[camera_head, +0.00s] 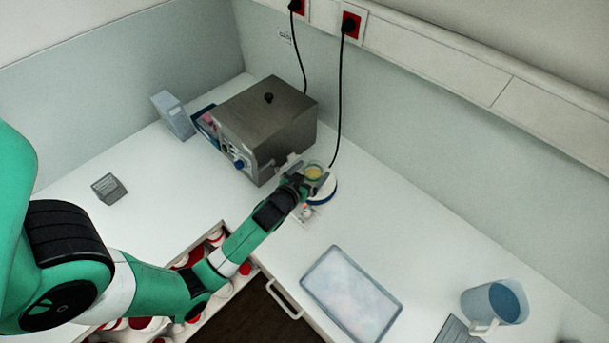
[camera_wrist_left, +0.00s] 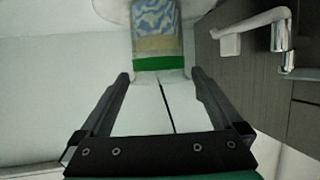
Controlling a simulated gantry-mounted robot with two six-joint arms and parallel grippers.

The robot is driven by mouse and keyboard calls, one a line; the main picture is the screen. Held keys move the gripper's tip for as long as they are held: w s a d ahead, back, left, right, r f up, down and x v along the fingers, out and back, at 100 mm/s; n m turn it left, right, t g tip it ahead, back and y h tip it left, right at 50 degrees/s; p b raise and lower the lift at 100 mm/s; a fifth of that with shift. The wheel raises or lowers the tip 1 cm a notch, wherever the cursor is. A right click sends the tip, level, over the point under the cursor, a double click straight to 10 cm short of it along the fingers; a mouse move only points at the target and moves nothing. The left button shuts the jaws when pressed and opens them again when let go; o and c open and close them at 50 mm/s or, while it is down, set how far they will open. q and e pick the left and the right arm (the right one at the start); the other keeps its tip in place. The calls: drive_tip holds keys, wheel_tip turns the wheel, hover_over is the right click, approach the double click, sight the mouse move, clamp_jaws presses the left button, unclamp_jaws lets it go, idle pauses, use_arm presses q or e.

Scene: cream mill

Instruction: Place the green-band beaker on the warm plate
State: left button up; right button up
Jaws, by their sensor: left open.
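The green-band beaker (camera_head: 314,172) is clear, with a yellowish content, at the back centre of the bench. In the left wrist view the beaker (camera_wrist_left: 158,40) shows its green band near the fingertips. The warm plate (camera_head: 323,190), round and white with a blue edge, lies under or just behind the beaker in the head view. Part of a pale disc (camera_wrist_left: 112,8) shows behind the beaker in the wrist view. My left gripper (camera_head: 302,178) is open, with its fingertips (camera_wrist_left: 160,82) apart on either side of the beaker's band. Gaps show beside the glass. My right gripper is out of view.
A grey metal box (camera_head: 268,120) with a knob stands close left of the plate. A shallow tray (camera_head: 350,294) and a blue jug (camera_head: 494,303) are to the right. An open drawer (camera_head: 220,268) of red and white items lies below my arm. A black cable hangs behind the plate.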

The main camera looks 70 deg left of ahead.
use_arm(q)
drive_tip(key=v, duration=0.5)
drive_tip(key=shift+s+d+r, duration=0.1)
drive_tip(key=shift+s+d, duration=0.05)
drive_tip(key=shift+s, duration=0.05)
